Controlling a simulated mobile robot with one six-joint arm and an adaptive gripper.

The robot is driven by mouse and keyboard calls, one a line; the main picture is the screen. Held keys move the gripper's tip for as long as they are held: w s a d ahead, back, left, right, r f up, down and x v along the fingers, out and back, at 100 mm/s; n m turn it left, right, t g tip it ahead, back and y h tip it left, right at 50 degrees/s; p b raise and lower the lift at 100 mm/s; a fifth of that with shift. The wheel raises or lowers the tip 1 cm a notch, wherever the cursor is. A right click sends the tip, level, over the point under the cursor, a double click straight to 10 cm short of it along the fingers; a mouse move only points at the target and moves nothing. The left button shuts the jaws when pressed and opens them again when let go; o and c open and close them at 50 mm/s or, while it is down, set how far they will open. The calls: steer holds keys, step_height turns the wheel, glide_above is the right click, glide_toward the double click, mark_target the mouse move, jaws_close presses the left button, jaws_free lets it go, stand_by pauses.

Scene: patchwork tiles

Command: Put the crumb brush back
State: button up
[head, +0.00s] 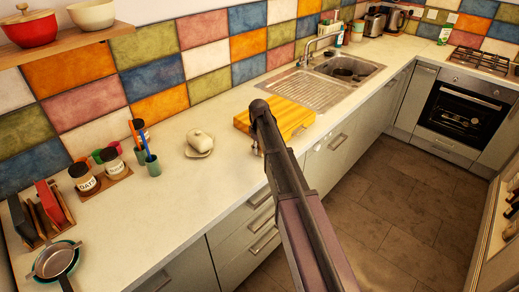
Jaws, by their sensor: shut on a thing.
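My arm reaches up from the bottom of the head view, and my gripper (256,146) is at its far end, low by the counter's front edge. The gripper is mostly hidden behind my own arm link. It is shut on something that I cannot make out. I cannot clearly identify the crumb brush. A teal cup (153,168) on the left counter holds a thin blue-handled tool (146,141). An orange-handled tool (134,133) stands close beside it; I cannot tell whether it is in the same cup.
A wooden board (291,117) lies beyond my gripper, before the sink (349,70). A covered butter dish (200,143) stands to the left. Labelled jars (83,178), a rack with red items (50,201) and a sieve (54,260) are further left.

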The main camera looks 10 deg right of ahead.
steer(key=shift+f, duration=0.2)
steer(key=o, duration=1)
steer(key=shift+r, duration=0.2)
step_height(320, 180, up, 12)
steer(key=p, duration=1.2)
steer(key=shift+s, duration=0.1)
steer(key=s+m, duration=0.7)
steer(key=s, duration=2.2)
steer(key=shift+d, duration=0.2)
